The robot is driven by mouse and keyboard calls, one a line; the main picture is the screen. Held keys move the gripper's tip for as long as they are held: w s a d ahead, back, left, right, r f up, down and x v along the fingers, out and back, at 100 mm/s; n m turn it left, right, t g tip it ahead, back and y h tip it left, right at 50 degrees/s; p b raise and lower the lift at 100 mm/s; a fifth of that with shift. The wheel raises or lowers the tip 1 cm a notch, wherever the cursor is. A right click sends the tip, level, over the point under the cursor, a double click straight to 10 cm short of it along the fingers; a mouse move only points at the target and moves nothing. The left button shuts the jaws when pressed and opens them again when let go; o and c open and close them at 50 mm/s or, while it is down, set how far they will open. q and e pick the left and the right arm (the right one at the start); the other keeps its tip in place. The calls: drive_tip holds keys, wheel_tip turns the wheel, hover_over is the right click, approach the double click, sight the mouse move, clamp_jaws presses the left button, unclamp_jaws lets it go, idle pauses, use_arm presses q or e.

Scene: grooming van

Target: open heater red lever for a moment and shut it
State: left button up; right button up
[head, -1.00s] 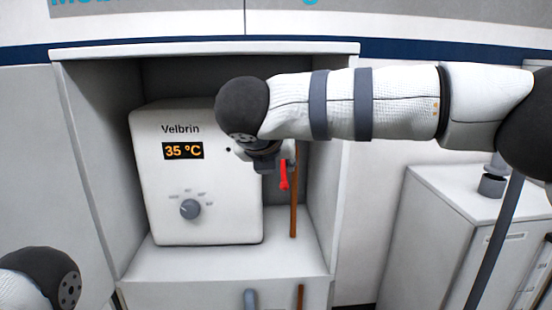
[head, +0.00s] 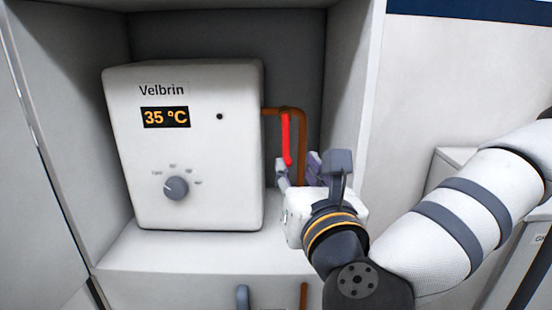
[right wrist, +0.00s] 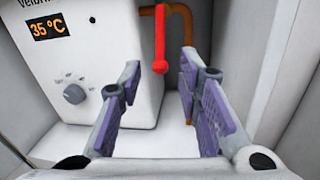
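The white heater (head: 230,150), marked Velbrin, stands in an open cabinet and its display reads 35 °C. The red lever (head: 287,138) hangs down from the copper pipe (head: 301,125) at the heater's right side. In the right wrist view the red lever (right wrist: 160,40) hangs ahead, between the lines of the two fingers. My right gripper (head: 298,172) is open, just below and in front of the lever's lower end. In the right wrist view its purple-padded fingers (right wrist: 160,75) are apart with nothing between them. I cannot tell whether a finger touches the lever. My left gripper is not in view.
The cabinet's right wall (head: 358,110) is close beside my right gripper. The cabinet shelf (head: 190,252) in front of the heater is clear. A grey dial (head: 176,188) is on the heater's front. A pale cabinet (head: 445,165) stands at the right.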

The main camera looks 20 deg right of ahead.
sight(287, 150)
drive_tip(key=w, duration=0.6)
drive_tip(key=w+d+b, duration=0.1)
drive_tip(key=w, duration=0.3)
drive_tip(key=shift+d+f, duration=0.1)
clamp_jaws()
